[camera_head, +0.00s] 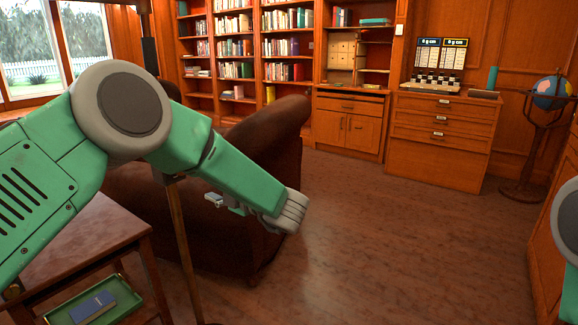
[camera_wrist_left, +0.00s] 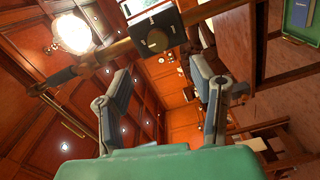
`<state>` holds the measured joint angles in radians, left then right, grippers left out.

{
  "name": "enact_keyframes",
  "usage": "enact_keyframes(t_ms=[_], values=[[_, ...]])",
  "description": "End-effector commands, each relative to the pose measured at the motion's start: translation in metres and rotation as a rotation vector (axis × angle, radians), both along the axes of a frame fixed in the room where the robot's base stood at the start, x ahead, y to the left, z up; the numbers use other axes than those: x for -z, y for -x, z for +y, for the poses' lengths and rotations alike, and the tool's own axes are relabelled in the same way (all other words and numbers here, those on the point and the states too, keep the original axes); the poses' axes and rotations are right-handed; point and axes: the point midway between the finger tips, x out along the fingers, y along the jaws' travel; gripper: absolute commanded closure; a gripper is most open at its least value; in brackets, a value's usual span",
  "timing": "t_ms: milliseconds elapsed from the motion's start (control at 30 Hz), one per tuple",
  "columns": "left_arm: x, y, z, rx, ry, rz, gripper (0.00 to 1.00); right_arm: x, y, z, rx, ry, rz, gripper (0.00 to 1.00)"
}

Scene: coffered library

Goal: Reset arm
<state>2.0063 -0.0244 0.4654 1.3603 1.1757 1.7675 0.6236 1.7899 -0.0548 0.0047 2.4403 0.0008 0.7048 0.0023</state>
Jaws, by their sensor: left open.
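My left arm comes in from the left in the head view, with its green forearm pointing down and right over the brown armchair. My right gripper is out of view; only a small part of my right arm shows at the right edge of the head view.
A wooden side table (camera_head: 75,240) at lower left holds a green tray (camera_head: 125,296) with a blue book (camera_head: 94,307). A brown armchair (camera_head: 235,235) stands behind my left arm. A thin pole (camera_head: 183,240) rises beside the table. The floor (camera_head: 410,240) at centre right is clear.

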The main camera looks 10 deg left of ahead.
Motion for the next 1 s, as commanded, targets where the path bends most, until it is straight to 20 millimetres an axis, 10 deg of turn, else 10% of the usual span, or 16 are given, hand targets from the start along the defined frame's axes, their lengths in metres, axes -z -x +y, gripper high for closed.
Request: enact_keyframes(t_ms=[167,333,600,800,1000], values=[[0.032,-0.002,-0.008,0.209,-0.094,0.195,0.49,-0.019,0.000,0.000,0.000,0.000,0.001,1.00],[0.128,0.042,-0.033,0.697,-0.275,0.710,0.49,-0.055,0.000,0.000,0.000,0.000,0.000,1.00],[0.235,0.217,-0.045,1.312,-0.381,1.405,0.49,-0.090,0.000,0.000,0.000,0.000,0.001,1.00],[0.247,0.354,-0.037,1.664,-0.354,1.756,0.49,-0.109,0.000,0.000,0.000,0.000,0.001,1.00],[0.236,0.428,-0.029,1.857,-0.315,1.919,0.49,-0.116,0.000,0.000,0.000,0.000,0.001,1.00]])
